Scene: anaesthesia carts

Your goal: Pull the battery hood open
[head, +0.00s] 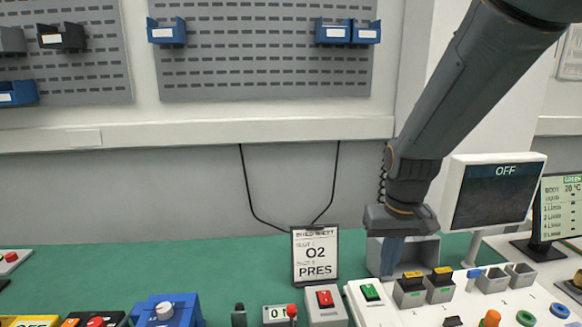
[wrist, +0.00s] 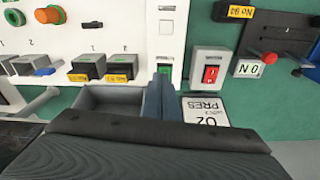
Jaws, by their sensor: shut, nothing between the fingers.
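No part carries a readable battery label, so I cannot say for sure which one is the battery hood. A grey, box-shaped housing (head: 427,250) with a hollow inside stands at the back of the white panel and may be it. It also shows in the wrist view (wrist: 105,98), left of my fingers. My gripper (head: 391,270) points down at the housing's left side in the head view, its blue-grey fingers shut and empty. In the wrist view the fingers (wrist: 160,85) lie right beside the housing's edge; I cannot tell whether they touch it.
The white panel (head: 395,311) holds a green switch (head: 370,292) and yellow-and-black modules (head: 411,283). A red switch box (head: 325,304), a sign (head: 315,255) and a screen reading OFF (head: 494,193) stand close by. Green tabletop (head: 200,270) is free at the back left.

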